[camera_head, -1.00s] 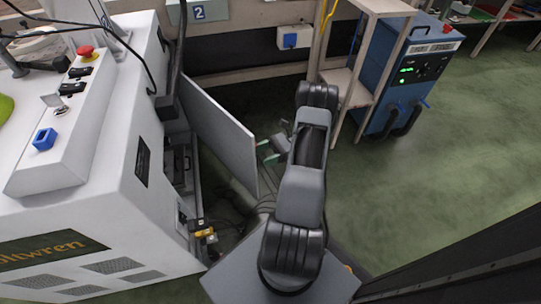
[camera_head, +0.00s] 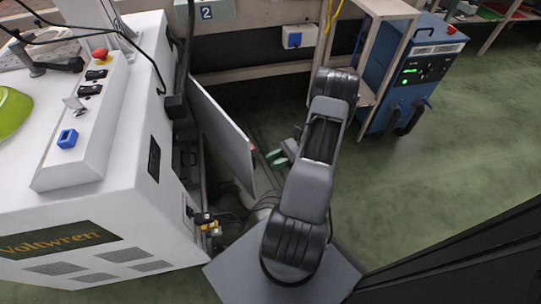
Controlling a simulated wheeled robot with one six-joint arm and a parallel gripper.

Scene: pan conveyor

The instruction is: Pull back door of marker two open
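The door (camera_head: 222,130) is a pale grey panel standing out at an angle from the side of the white machine (camera_head: 150,190), below the sign marked 2 (camera_head: 207,13). A gap shows between the door and the dark opening in the machine's side. My gripper (camera_head: 277,158), with green fingertips, is just right of the door's free edge. Its fingertips look slightly apart with nothing visible between them. Whether a fingertip touches the door's outer face cannot be told. My arm hides part of the gripper's surroundings.
A blue cabinet (camera_head: 411,75) and a wooden shelf frame (camera_head: 385,12) stand right of my arm. Cables lie on the floor by the door. A yellow-and-black fitting (camera_head: 205,222) sticks out low on the machine.

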